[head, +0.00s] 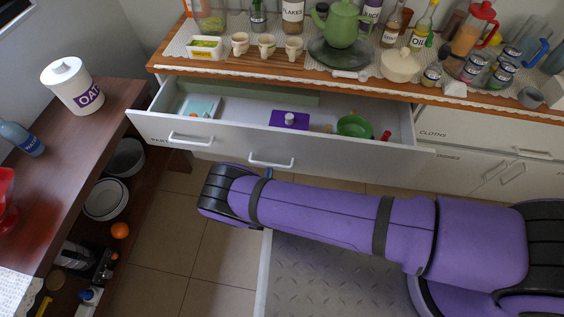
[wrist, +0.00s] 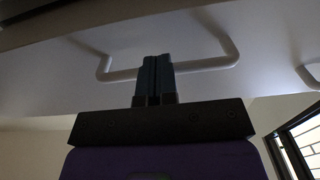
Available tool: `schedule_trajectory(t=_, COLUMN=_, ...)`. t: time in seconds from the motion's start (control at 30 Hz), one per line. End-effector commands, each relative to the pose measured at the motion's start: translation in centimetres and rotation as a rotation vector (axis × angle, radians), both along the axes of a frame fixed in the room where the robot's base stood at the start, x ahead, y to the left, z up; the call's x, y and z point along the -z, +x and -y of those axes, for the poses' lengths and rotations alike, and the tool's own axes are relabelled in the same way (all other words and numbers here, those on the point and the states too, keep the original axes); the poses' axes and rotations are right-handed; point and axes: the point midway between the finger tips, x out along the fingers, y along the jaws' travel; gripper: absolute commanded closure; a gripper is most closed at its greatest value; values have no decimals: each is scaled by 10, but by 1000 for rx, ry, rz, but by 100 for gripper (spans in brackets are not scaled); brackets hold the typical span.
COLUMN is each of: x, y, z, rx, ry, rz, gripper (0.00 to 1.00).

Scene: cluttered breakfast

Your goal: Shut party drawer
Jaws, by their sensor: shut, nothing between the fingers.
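The party drawer (head: 228,141) is pulled out from the white counter in the head view, its inside showing. Its front carries a left handle (head: 190,140) and a right handle (head: 271,163). My gripper (head: 268,172) is at the right handle, mostly hidden behind my arm. In the wrist view my gripper (wrist: 154,66) has its fingers together, in front of the pale handle bar (wrist: 205,65) and pointing at the drawer front. Nothing is between the fingers. Whether they touch the handle or the front, I cannot tell.
The drawer holds a purple box (head: 289,120), a green bowl (head: 354,127) and a light-blue item (head: 198,106). The countertop above is crowded, with a green teapot (head: 341,25). A brown side table (head: 72,150) stands left. Tiled floor (head: 175,225) lies clear below the drawer.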

Motion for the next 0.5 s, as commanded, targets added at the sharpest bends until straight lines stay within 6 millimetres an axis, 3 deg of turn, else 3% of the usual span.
schedule_trajectory(t=0.23, x=0, y=4, z=0, rx=1, ry=0, rz=1, gripper=100)
schedule_trajectory(t=0.5, x=0, y=24, z=2, rx=2, ry=1, rz=1, gripper=100)
